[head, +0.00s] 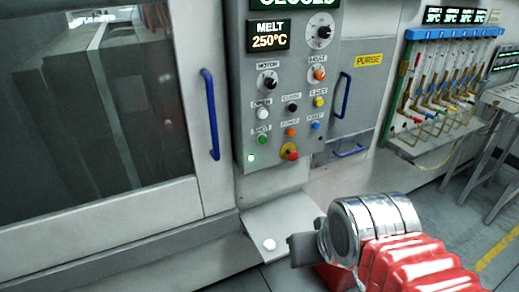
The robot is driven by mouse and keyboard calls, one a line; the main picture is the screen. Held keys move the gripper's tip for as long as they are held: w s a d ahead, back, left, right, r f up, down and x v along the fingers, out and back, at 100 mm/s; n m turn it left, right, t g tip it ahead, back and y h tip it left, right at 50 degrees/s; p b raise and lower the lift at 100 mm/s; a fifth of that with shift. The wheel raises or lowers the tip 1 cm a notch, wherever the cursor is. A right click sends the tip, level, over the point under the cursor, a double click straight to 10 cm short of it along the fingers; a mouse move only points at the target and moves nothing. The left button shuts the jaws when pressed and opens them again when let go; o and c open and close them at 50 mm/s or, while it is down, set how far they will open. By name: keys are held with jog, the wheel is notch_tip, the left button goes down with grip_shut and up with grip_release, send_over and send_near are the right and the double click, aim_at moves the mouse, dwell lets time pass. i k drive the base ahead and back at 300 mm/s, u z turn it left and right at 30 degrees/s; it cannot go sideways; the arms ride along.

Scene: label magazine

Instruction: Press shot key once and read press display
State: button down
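The grey press panel (245,110) stands upright at the middle. Its top display (295,3) is cut off by the picture edge and seems to read "CLOSED". The display below it (269,36) reads "MELT 250°C". Small keys sit in rows under the knobs. The green key (263,139) at lower left has a blurred label that looks like "SHOT". My gripper (302,250) is at the lower middle, below and right of the panel, apart from the keys. Its dark fingers show side-on, so I cannot tell whether they are open or shut.
A red and yellow knob (289,152) sits low on the panel. A sloping metal plate (262,222) below bears a white round piece (269,244). A windowed door with a blue handle (210,114) is left. A purge hatch (357,100) and a hose rack (455,34) are right.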

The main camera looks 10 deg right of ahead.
aim_at(263, 138)
jog(key=u, duration=0.5)
jog(key=k, duration=1.15)
jog(key=u, duration=0.8)
jog(key=i, duration=1.8)
jog(key=z, duration=0.9)
jog(key=i, duration=0.65)
jog(key=z, duration=0.45)
